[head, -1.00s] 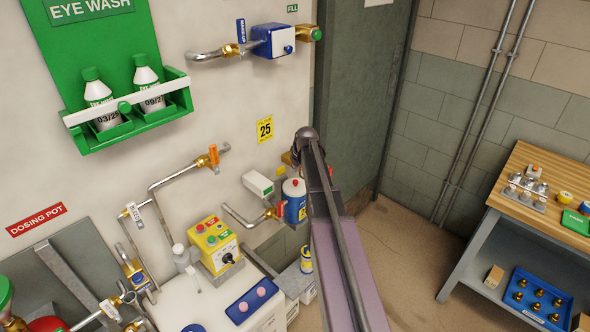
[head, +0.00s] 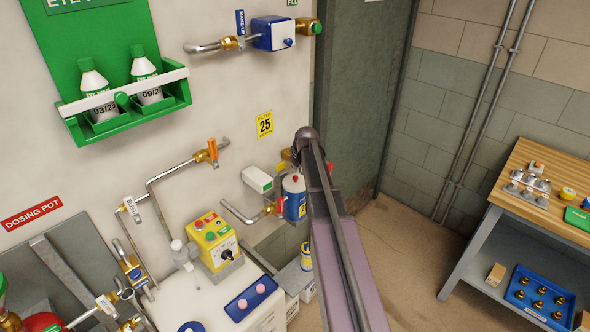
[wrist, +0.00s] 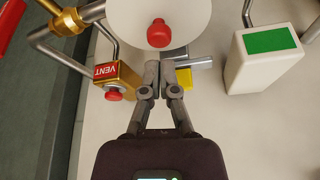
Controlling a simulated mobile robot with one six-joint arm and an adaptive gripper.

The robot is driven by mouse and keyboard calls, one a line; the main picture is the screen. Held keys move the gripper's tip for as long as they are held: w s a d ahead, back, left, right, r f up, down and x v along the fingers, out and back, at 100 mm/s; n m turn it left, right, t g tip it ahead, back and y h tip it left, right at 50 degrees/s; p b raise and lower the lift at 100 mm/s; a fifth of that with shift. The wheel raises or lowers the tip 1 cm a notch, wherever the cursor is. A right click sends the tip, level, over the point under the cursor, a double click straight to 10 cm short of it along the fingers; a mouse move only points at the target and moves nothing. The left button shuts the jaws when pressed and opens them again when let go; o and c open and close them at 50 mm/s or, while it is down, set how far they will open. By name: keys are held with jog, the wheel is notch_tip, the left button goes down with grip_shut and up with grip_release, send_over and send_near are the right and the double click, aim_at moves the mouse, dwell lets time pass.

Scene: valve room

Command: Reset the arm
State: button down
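My arm (head: 335,240) reaches from the bottom of the head view towards the wall corner. Its far end hides most of my gripper there. In the wrist view my gripper (wrist: 160,76) has its two fingers together, with no object seen between them. Just beyond the fingertips is a white rounded canister (wrist: 185,18) with a red knob (wrist: 159,33); I cannot tell whether they touch. A brass valve with a red VENT tag (wrist: 106,71) is left of the fingers. A white box with a green panel (wrist: 265,60) is to the right.
An eye wash rack (head: 130,122) with two bottles hangs at upper left. A yellow control box (head: 214,240) sits on a white unit below wall pipes. A wooden bench (head: 528,185) with a blue tray (head: 540,296) beneath stands right. Floor between is clear.

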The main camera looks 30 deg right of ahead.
jog(key=shift+f+b, duration=0.7)
jog(key=shift+f, duration=0.05)
jog(key=shift+r, duration=0.2)
dwell(0.3)
jog(key=shift+r+p, duration=3.35)
jog(key=shift+p, duration=0.2)
jog(key=s+a+f+m+g, duration=0.1)
jog(key=s+a+g, duration=0.3)
jog(key=s+a, duration=2)
jog(key=shift+s+a+f+g, duration=0.15)
jog(key=shift+s+f+g, duration=0.25)
jog(key=shift+s, duration=0.75)
